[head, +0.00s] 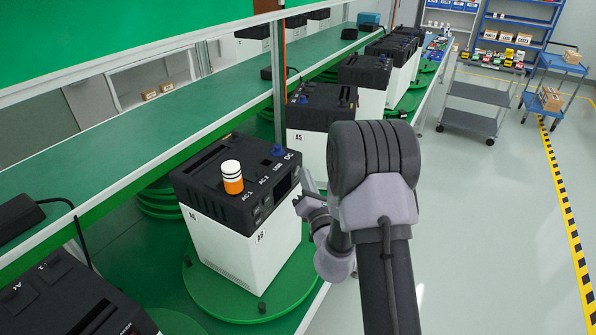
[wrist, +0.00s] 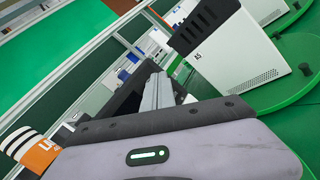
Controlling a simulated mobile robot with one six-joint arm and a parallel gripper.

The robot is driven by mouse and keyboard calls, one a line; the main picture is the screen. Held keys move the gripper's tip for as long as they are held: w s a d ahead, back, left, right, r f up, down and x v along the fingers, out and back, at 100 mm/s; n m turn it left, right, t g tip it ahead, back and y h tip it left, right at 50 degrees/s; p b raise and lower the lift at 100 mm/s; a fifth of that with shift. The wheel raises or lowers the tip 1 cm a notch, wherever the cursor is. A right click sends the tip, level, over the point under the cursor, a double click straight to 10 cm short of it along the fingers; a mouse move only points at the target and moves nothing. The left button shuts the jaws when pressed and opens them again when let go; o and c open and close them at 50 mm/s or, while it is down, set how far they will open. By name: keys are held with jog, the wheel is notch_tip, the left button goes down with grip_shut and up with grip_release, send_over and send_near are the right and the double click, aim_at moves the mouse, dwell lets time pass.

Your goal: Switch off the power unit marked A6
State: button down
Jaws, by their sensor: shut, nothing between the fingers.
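The power unit marked A6 (head: 238,250) is a white box with a black top, standing upright on a green round turntable (head: 232,307) in the head view. Its top carries the labels AC 1, AC 2, USB and DC, and a blue knob (head: 278,150) near the back right corner. An orange and white cylinder (head: 232,178) stands on the top; it also shows at the left of the wrist view (wrist: 32,150). My gripper (head: 305,186) is shut and empty beside the unit's right side. I cannot tell whether it touches. The fingers (wrist: 154,92) are partly hidden in the wrist view.
A similar unit marked A5 (head: 322,108) stands just behind; it also shows in the wrist view (wrist: 238,62). More units line the green bench beyond. A dark unit (head: 65,300) sits at the front left. A shelf rail and post (head: 279,80) rise behind A6.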

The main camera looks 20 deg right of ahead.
dwell(0.4)
jog(key=shift+s+d, duration=0.4)
jog(key=shift+s, duration=0.15)
jog(key=s+d+b, duration=0.1)
jog(key=s, duration=0.1)
jog(key=s+d+b, duration=0.1)
jog(key=s+d, duration=0.1)
dwell(0.3)
jog(key=shift+f, duration=0.1)
dwell(0.6)
